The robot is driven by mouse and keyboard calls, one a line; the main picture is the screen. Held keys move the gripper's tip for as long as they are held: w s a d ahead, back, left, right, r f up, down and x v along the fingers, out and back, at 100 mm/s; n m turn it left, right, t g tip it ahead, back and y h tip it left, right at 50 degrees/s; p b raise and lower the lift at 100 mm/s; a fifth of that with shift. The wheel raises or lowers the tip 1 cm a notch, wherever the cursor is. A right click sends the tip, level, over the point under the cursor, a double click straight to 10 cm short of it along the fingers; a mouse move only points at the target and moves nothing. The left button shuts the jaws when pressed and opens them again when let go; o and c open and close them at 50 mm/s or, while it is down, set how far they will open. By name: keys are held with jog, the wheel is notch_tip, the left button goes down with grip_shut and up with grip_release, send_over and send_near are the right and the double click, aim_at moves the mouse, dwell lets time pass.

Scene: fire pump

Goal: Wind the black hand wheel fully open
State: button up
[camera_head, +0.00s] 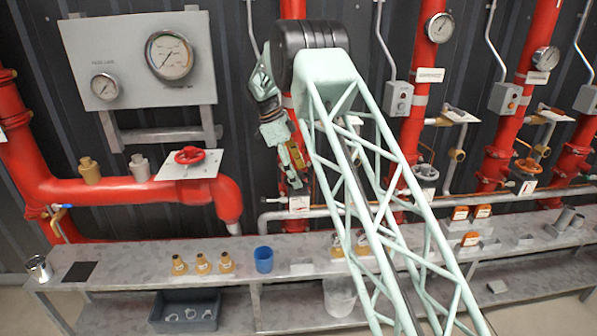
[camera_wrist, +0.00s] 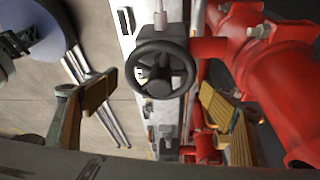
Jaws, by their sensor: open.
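The black hand wheel (camera_wrist: 137,68) shows in the wrist view, above the centre, as a round rim with spokes and a hub, seen face on. My gripper (camera_wrist: 158,92) is open. One tan-padded finger is left of the wheel and the other is right of it, both a little lower in the picture. Nothing is between the pads, and I see no contact with the wheel.
Red pipes (camera_wrist: 270,65) run close to the right finger. In the head view, a red hand wheel (camera_head: 190,155) sits at left and a grey one (camera_head: 427,172) right of my arm. A metal bench (camera_head: 120,262) below holds brass fittings (camera_head: 202,263) and a blue cup (camera_head: 263,259).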

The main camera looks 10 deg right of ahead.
jog(key=m+g+p, duration=0.1)
jog(key=m+p, duration=0.2)
jog(key=m, duration=0.1)
jog(key=shift+r+y, duration=0.1)
jog(key=shift+y, duration=0.3)
jog(key=shift+a+m+g, duration=0.1)
jog(key=shift+m+g, duration=0.2)
jog(key=shift+m, duration=0.1)
jog(key=shift+c, duration=0.2)
jog(key=c, duration=0.8)
